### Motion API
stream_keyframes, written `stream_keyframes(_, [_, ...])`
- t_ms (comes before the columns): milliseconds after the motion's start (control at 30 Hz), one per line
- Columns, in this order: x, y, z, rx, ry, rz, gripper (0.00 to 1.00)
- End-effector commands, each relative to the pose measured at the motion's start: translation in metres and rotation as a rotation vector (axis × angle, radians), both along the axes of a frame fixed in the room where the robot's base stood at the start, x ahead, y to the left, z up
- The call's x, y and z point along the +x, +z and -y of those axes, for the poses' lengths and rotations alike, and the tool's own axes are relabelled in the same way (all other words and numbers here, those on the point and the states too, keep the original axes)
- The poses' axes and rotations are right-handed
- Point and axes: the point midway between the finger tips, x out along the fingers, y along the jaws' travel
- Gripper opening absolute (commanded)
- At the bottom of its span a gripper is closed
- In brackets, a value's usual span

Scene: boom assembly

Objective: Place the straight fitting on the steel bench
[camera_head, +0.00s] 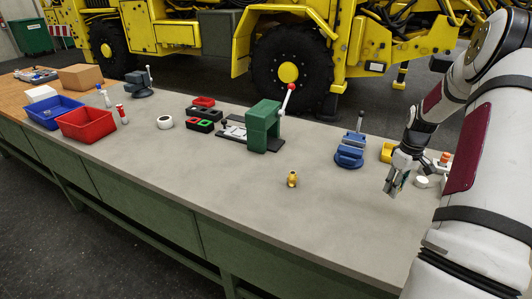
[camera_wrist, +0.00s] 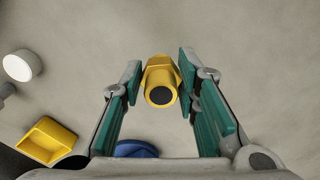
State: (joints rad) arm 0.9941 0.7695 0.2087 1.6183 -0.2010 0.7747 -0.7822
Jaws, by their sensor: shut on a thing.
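My gripper (camera_head: 393,186) hangs over the right part of the steel bench (camera_head: 330,215). In the wrist view its green-padded fingers (camera_wrist: 159,78) are closed on a brass-yellow straight fitting (camera_wrist: 161,82), with a hex collar and a round dark open end facing the camera. The grey bench top (camera_wrist: 240,40) lies beneath; the gap below the fitting cannot be judged. In the head view the held fitting is hidden by the fingers. Another small brass fitting (camera_head: 292,179) stands on the bench left of my gripper.
A blue vise (camera_head: 350,150), a yellow bin (camera_head: 387,152) and a white round piece (camera_head: 421,181) are near my gripper. A green lever press (camera_head: 264,126) stands mid-bench. Red (camera_head: 87,125) and blue (camera_head: 53,112) bins are far left. The front middle of the bench is clear.

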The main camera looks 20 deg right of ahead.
Motion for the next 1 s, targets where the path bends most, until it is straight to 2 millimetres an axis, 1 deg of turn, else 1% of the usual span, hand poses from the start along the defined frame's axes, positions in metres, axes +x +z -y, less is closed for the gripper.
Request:
stream_keyframes(33, [-0.011,-0.001,0.013,-0.001,-0.002,0.0,0.0])
stream_keyframes(100, [-0.021,-0.004,0.025,-0.001,0.004,-0.002,0.0])
stream_keyframes(200, [-0.029,-0.005,0.035,-0.003,0.01,-0.003,0.0])
stream_keyframes(333, [-0.031,-0.005,0.037,-0.003,0.014,-0.003,0.0])
stream_keyframes(433, [-0.03,-0.005,0.032,-0.002,0.015,-0.004,0.0])
stream_keyframes(567, [-0.027,-0.007,0.01,-0.001,0.017,-0.005,0.0])
stream_keyframes(900, [-0.013,-0.014,-0.071,-0.001,0.019,-0.005,0.0])
stream_keyframes(1000, [-0.009,-0.016,-0.09,-0.002,0.018,-0.005,0.0])
